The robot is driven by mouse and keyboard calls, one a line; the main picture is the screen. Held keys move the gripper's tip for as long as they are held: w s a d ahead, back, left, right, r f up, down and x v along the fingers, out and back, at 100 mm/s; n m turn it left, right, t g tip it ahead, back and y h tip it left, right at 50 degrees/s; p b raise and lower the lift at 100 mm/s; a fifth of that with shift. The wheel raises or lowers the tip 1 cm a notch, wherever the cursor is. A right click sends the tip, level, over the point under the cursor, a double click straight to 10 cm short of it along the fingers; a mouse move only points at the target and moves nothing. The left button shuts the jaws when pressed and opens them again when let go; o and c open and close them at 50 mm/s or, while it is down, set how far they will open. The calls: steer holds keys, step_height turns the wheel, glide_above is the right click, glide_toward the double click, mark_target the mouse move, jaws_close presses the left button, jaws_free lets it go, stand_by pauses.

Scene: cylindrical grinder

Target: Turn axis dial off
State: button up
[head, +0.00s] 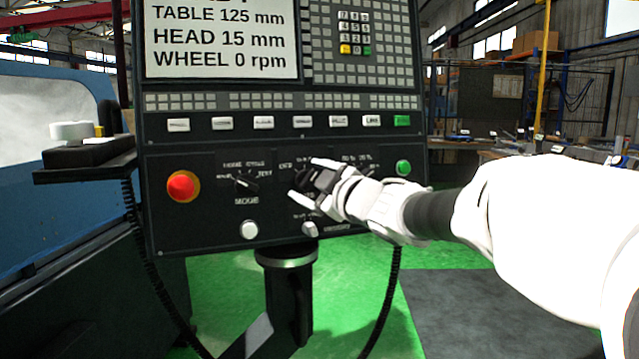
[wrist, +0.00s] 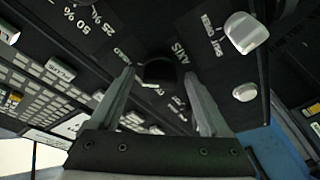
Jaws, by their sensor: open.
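The axis dial is a round black knob on the control panel's lower face. In the wrist view the dial (wrist: 160,70) sits between my fingertips, beside a label reading AXIS. My gripper (wrist: 157,78) is open, with one finger on each side of the dial. I cannot tell whether either finger touches it. In the head view my gripper (head: 304,181) is at the panel, right of the mode dial (head: 243,181), and hides most of the axis dial. The dial's pointer setting cannot be read.
A red emergency button (head: 183,186) is at the panel's left and a green button (head: 403,167) at its right. White knobs (head: 249,230) sit below the dials. The screen (head: 220,40) is above. A small dark shelf (head: 85,160) juts out at left.

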jaws_close()
stand_by(0.3)
steer(key=n+g+p, duration=0.1)
steer(key=n+p, duration=0.2)
steer(key=n, duration=0.1)
steer(key=shift+r, duration=0.2)
steer(key=n+g+p, duration=0.1)
steer(key=n+p, duration=0.2)
steer(key=n, duration=0.1)
steer(key=shift+n+p, duration=0.3)
steer(key=shift+p, duration=0.05)
steer(key=n+g+p, duration=0.1)
steer(key=n+p, duration=0.1)
steer(key=n, duration=0.1)
steer(key=shift+h, duration=0.4)
steer(key=shift+f+n+h+p, duration=0.15)
steer(key=shift+n+h+p, duration=0.65)
steer(key=shift+n, duration=1.1)
